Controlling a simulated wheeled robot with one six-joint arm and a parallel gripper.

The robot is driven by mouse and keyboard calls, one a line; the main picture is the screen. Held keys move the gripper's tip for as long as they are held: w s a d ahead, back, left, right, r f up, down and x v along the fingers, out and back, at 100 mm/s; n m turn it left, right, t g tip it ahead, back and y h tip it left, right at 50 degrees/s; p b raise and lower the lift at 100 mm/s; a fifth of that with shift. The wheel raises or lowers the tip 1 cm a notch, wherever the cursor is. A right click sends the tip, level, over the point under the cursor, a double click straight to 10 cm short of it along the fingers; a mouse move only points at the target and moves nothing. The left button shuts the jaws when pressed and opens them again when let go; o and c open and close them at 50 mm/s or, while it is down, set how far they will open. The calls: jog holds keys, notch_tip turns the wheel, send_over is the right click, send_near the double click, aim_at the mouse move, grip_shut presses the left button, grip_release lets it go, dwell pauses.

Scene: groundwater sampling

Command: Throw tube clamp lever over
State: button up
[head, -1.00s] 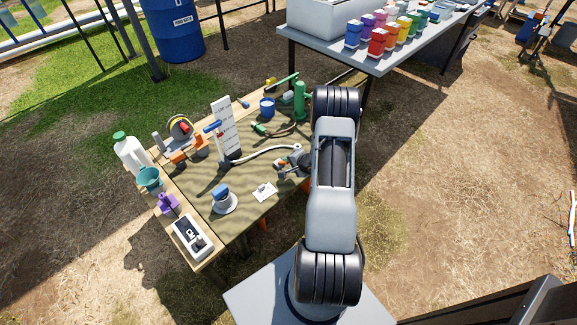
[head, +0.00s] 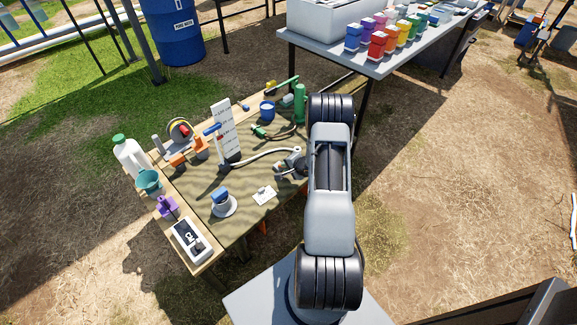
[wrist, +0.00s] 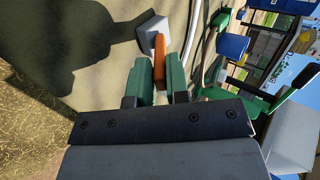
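In the wrist view, an orange lever (wrist: 159,68) rises from a pale grey block (wrist: 153,30), which looks like the clamp body. The green fingers of my gripper (wrist: 161,77) stand on both sides of the lever, and it fills the gap between them. The fingers appear closed on it. In the head view, my gripper (head: 288,168) is small and partly hidden by my arm at the table's right edge. The pale tube (head: 265,156) runs across the table toward it. The clamp is too small there to make out the lever's tilt.
On the work table (head: 235,238) stand a white scale board (head: 227,125), a blue-topped round device (head: 222,203), a white card (head: 264,195) and a green cylinder (head: 300,102). A second table (head: 345,55) with coloured bottles stands behind.

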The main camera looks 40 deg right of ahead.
grip_shut()
jog(key=w+r+p, duration=0.1)
jog(key=p, duration=0.2)
jog(key=shift+a+r+g, duration=0.1)
jog(key=shift+r+g, duration=0.2)
jog(key=shift+g, duration=0.1)
jog(key=shift+c, duration=0.9)
grip_release()
jog(key=p, duration=0.1)
jog(key=w+p, duration=0.1)
jog(key=p, duration=0.1)
jog(key=shift+w+a+r+g, duration=0.15)
jog(key=shift+a+r+g, duration=0.05)
jog(key=shift+r+g, duration=0.2)
jog(key=shift+o, duration=0.3)
jog(key=shift+w+g+p, duration=0.3)
jog(key=shift+w+p, duration=0.1)
jog(key=shift+p, duration=0.35)
